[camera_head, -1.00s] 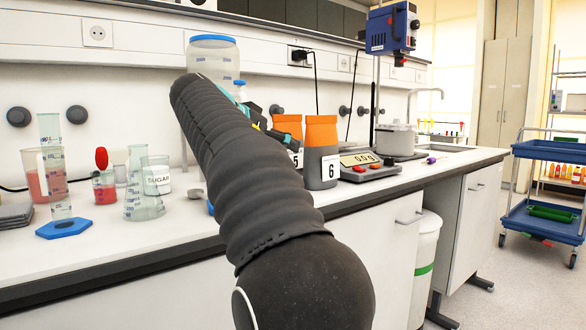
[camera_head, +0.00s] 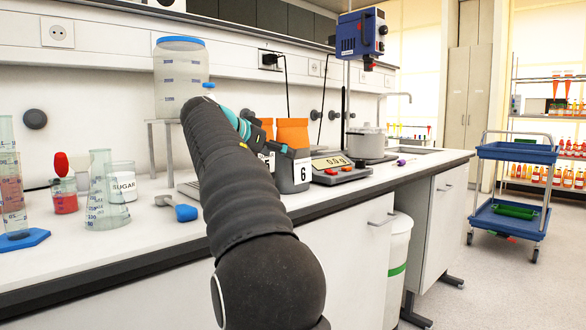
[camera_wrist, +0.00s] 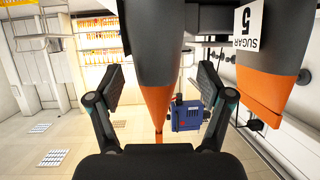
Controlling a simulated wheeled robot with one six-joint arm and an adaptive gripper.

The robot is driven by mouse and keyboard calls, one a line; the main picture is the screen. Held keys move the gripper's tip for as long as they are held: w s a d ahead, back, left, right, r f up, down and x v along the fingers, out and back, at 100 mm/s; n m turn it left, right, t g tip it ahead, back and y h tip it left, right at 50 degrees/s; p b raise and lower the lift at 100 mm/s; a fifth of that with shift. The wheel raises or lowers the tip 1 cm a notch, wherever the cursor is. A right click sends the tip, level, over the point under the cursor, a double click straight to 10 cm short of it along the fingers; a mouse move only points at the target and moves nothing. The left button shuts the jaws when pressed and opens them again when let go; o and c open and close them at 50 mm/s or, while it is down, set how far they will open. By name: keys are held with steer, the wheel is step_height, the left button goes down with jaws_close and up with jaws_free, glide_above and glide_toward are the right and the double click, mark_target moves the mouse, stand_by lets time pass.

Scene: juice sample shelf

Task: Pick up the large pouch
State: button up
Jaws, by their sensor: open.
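Two grey pouches with orange tops stand on the bench. The one labelled 6 (camera_head: 292,174) is in front of my gripper in the head view. The other (camera_head: 267,162) stands just left of it, mostly hidden by my arm. My gripper (camera_head: 268,138) is open at the upper part of pouch 6. In the wrist view, which is upside down, a grey and orange pouch (camera_wrist: 160,55) is between my open fingers (camera_wrist: 160,82), with a gap on both sides. A pouch labelled SUGAR 5 (camera_wrist: 267,75) is to the right. I cannot tell which pouch is larger.
A large blue-lidded container (camera_head: 181,80) is on a stand behind my arm. A blue-handled scoop (camera_head: 182,210), a sugar beaker (camera_head: 123,186) and a flask (camera_head: 103,195) stand left. A blue trolley (camera_head: 515,152) is right.

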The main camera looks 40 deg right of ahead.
steer(key=x, duration=0.4)
steer(key=shift+d+r, duration=0.1)
steer(key=shift+d, duration=0.4)
jaws_close()
